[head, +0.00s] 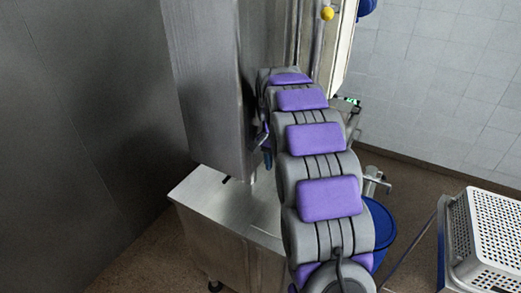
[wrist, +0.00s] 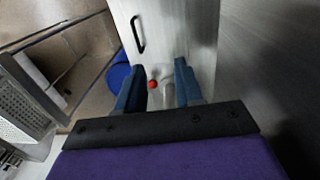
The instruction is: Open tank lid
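A tall steel housing (head: 205,80) stands over a steel base (head: 225,205) left of my arm in the head view. I cannot tell for certain which part is the tank lid. In the wrist view, a pale metal panel (wrist: 175,30) with a black bar handle (wrist: 138,34) lies beyond my gripper (wrist: 160,82). The gripper's two blue fingers are apart with nothing clamped between them. A small red ball knob (wrist: 153,85) shows in the gap between the fingers; I cannot tell whether anything touches it. In the head view my arm hides most of the gripper.
A perforated basket (head: 490,240) stands at the right and also shows in the wrist view (wrist: 22,108). A blue bucket (head: 381,230) sits on the floor beside my arm. A yellow knob (head: 327,13) is at the top. A dark wall (head: 70,120) closes the left side.

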